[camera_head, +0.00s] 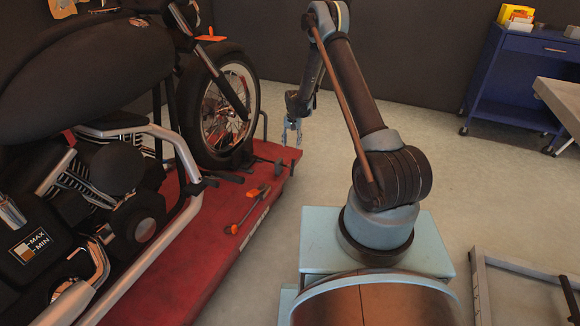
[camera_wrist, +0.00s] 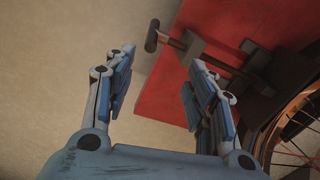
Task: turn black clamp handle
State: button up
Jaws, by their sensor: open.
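The black clamp handle (camera_wrist: 152,36) is a short dark bar on the end of a rod. In the wrist view it shows at the top, sticking out past the red lift's edge over the floor. In the head view the handle (camera_head: 292,167) is small, at the far right corner of the red lift platform (camera_head: 222,254). The dark clamp body (camera_wrist: 188,46) sits on the platform beside the motorcycle's front wheel. My gripper (camera_wrist: 160,66) is open and empty, its fingers pointing toward the handle and apart from it. In the head view my gripper (camera_head: 292,130) hangs above the handle.
The motorcycle's front wheel (camera_head: 222,110) stands close left of my gripper. Orange-handled tools (camera_head: 247,208) lie on the platform. A blue cart (camera_head: 520,85) stands at the back right, and a grey metal frame (camera_head: 520,272) is at the lower right. Floor between is clear.

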aim_at(290, 167)
jog(key=f, duration=1.5)
jog(key=shift+a, duration=0.35)
jog(key=shift+w, duration=0.1)
jog(key=c, duration=0.8)
